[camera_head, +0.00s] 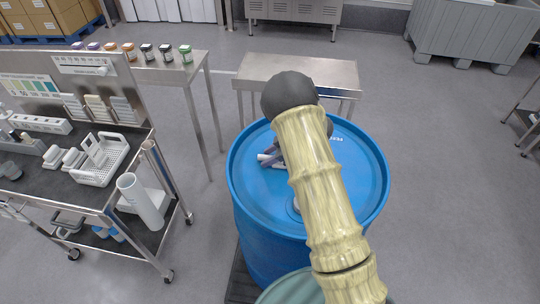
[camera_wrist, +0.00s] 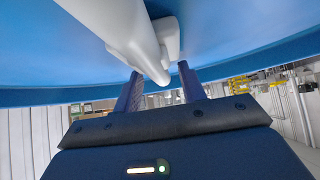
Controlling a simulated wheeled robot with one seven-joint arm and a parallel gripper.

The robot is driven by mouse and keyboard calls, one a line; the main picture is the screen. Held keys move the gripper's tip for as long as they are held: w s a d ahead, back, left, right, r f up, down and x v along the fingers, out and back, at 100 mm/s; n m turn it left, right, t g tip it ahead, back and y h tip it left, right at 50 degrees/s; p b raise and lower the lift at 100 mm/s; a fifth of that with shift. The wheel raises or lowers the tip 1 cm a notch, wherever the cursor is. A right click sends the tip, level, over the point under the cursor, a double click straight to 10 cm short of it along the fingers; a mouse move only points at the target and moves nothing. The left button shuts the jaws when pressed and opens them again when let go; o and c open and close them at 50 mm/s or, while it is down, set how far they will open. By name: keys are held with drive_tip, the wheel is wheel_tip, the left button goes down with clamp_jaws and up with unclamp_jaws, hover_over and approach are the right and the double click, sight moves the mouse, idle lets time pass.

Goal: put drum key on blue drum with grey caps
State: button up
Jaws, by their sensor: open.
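The blue drum (camera_head: 362,188) stands upright in the middle of the head view. Its lid also fills the top of the wrist view (camera_wrist: 260,30). My arm reaches across the lid and hides much of it. My gripper (camera_head: 268,159) is low over the lid's left part, its dark fingers open. A pale grey-white piece, apparently the drum key (camera_wrist: 125,32), lies against the lid in the wrist view. Its end is between or just beyond my open fingertips (camera_wrist: 160,72); contact is unclear. A small light cap (camera_head: 296,204) shows on the lid beside my arm.
A greenish drum top (camera_head: 290,291) is close in front of the blue drum. A steel table (camera_head: 300,70) stands behind it. A cart (camera_head: 150,135) with a white basket (camera_head: 100,176) is at left. The floor at right (camera_head: 450,200) is clear.

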drive_tip(key=b+v, duration=0.1)
drive_tip(key=v, duration=1)
drive_tip(key=shift+d+r, duration=0.45)
